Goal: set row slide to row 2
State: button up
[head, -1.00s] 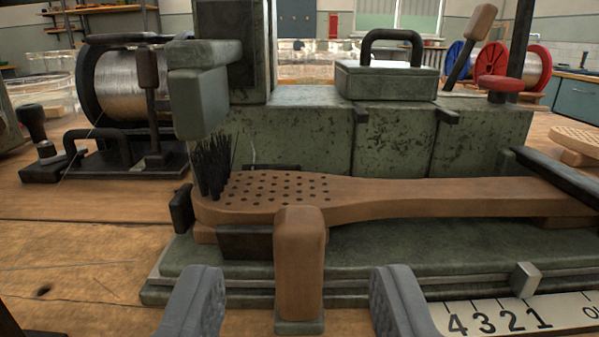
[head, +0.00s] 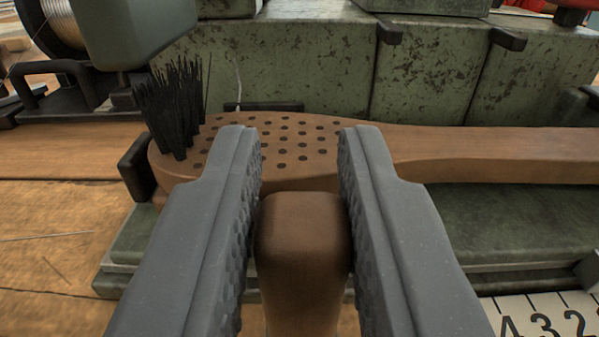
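The row slide's upright wooden handle (head: 302,265) stands in front of the brush at bottom centre. My gripper (head: 300,140) straddles it, one grey finger close against each side, with the tips reaching past it. The handle fills the gap between the fingers. The green slide bed (head: 500,225) lies behind.
A green machine body (head: 320,60) stands behind the brush, with a green head block (head: 135,30) over the bristles. A wire spool (head: 60,20) and a black bracket (head: 50,75) are at upper left. Bare wooden bench (head: 50,260) lies at lower left.

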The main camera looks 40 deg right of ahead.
grip_shut()
jog(key=shift+w+a+r+p, duration=0.15)
jog(key=shift+w+a+p, duration=0.35)
jog(key=shift+p, duration=0.5)
jog(key=shift+a+p, duration=0.25)
jog(key=shift+p, duration=0.05)
jog(key=o, duration=0.6)
grip_release()
